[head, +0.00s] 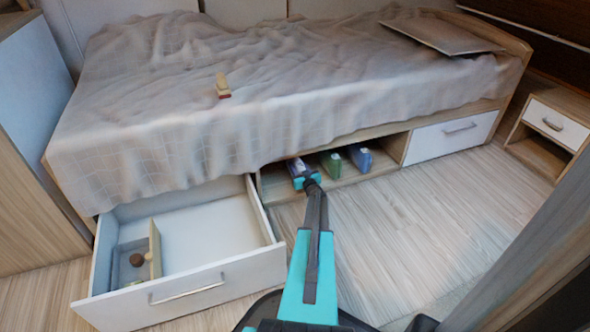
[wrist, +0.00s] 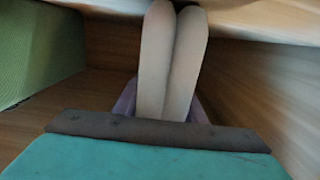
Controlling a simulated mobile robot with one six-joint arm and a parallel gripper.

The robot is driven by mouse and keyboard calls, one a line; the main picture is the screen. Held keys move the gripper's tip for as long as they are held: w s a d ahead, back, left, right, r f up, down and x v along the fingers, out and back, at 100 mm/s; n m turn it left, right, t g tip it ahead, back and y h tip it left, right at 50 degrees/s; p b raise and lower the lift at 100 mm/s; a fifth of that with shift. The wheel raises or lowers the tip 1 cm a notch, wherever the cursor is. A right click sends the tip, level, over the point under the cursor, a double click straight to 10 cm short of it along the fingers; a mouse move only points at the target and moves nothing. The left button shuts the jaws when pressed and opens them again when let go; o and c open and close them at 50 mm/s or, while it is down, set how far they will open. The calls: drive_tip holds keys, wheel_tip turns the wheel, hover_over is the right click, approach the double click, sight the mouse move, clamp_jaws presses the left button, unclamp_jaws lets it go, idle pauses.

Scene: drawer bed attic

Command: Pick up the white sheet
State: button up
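A pale white-and-lavender folded item (head: 297,167) stands in the open compartment under the bed, at its left end. I cannot tell for sure that it is the white sheet. My gripper (head: 304,178) reaches into the compartment right at this item and hides part of it. In the wrist view, the two beige fingers of my gripper (wrist: 172,62) lie side by side with only a thin seam between them. Lavender material (wrist: 199,108) shows behind the fingers on both sides; nothing is clearly seen between them.
A green item (head: 331,164) and a blue item (head: 361,158) stand to the right in the compartment. The bed (head: 290,100) overhangs it, draped with a greyish-white cover. An open drawer (head: 205,285) juts out at left. The floor at right (head: 440,210) is clear.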

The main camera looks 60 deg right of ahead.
sight(297, 160)
drive_tip(key=c, duration=0.8)
drive_tip(key=shift+r, duration=0.2)
drive_tip(key=shift+r+p, duration=0.75)
drive_tip(key=shift+r, duration=0.1)
wheel_tip(297, 160, up, 2)
drive_tip(key=shift+r+p, duration=0.1)
drive_tip(key=shift+p, duration=0.6)
drive_tip(key=shift+s+d+p+v, duration=0.4)
drive_tip(key=shift+p+v, duration=0.45)
drive_tip(key=shift+v, duration=1.75)
drive_tip(key=shift+s+d+p+v, duration=0.25)
drive_tip(key=shift+d+p+v, duration=0.45)
drive_tip(key=shift+v, duration=1.9)
drive_tip(key=shift+s+d+p+v, duration=0.35)
drive_tip(key=shift+p+v, duration=0.7)
drive_tip(key=shift+v, duration=1.55)
